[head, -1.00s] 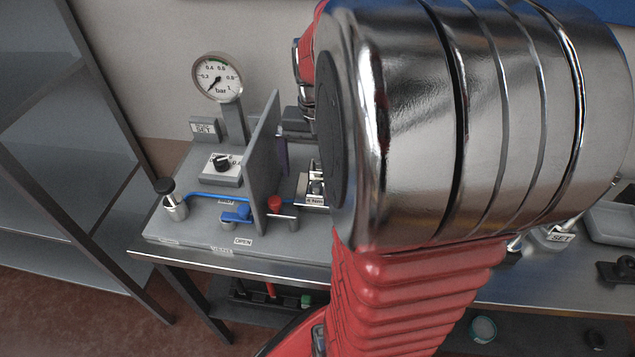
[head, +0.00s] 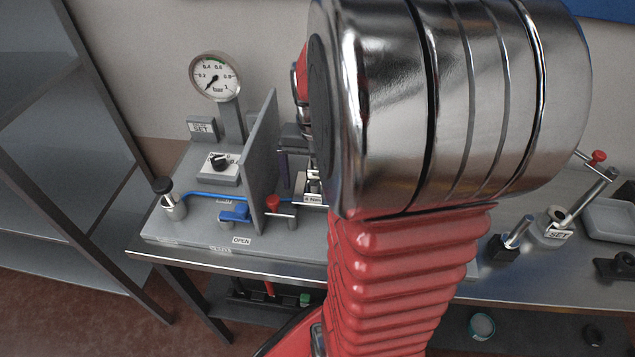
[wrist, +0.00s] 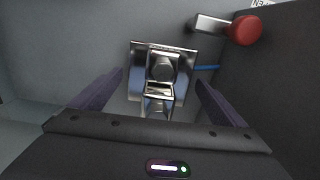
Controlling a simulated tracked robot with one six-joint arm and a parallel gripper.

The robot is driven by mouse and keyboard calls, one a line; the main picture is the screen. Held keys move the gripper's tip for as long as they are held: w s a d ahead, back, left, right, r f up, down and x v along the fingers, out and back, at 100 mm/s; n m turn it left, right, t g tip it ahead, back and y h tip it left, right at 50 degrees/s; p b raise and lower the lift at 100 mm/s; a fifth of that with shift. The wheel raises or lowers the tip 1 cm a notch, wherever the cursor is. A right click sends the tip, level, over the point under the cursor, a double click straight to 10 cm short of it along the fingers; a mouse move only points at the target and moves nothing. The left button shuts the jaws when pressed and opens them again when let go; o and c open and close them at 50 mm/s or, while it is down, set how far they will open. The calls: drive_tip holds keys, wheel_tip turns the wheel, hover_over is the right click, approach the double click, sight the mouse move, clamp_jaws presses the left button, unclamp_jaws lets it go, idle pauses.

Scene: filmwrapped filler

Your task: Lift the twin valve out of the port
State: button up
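The twin valve (wrist: 162,68) is a shiny metal block with a hexagonal part on top, seen from above in the wrist view. My gripper (wrist: 160,78) is open, with one dark purple finger on each side of the valve. The fingertips look close to its left and right edges; I cannot tell whether either touches. The port beneath the valve is hidden.
An upright grey plate (head: 262,150) stands left of the valve. A red-knobbed lever (wrist: 240,30) is close by. A grey tray (head: 610,218) is at the right.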

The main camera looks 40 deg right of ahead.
drive_tip(key=c, duration=1.8)
